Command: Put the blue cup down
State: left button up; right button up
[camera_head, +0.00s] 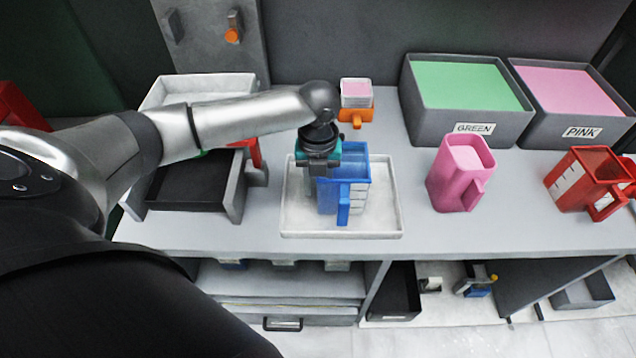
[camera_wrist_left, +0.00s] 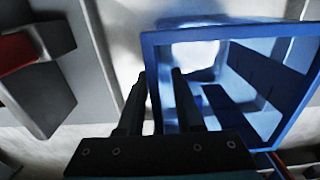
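The blue cup (camera_head: 344,180) is upright over the white tray (camera_head: 385,222), near its middle; I cannot tell whether its base touches the tray. My left gripper (camera_head: 322,172) comes down at the cup's left side. In the left wrist view, its fingers (camera_wrist_left: 158,95) straddle one wall of the blue cup (camera_wrist_left: 230,32), one finger outside and one inside. They are close together and look shut on that wall. My right gripper is not in view.
A pink jug (camera_head: 460,175) and a red jug (camera_head: 582,180) stand to the right. Grey bins marked GREEN (camera_head: 474,128) and PINK (camera_head: 582,132) stand behind them. A small orange-handled cup (camera_head: 356,98) is behind the tray.

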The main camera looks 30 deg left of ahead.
pick_arm(q)
notch_tip(320, 180, up, 12)
jog(key=shift+r+p, duration=0.2)
jog(key=shift+p, duration=0.8)
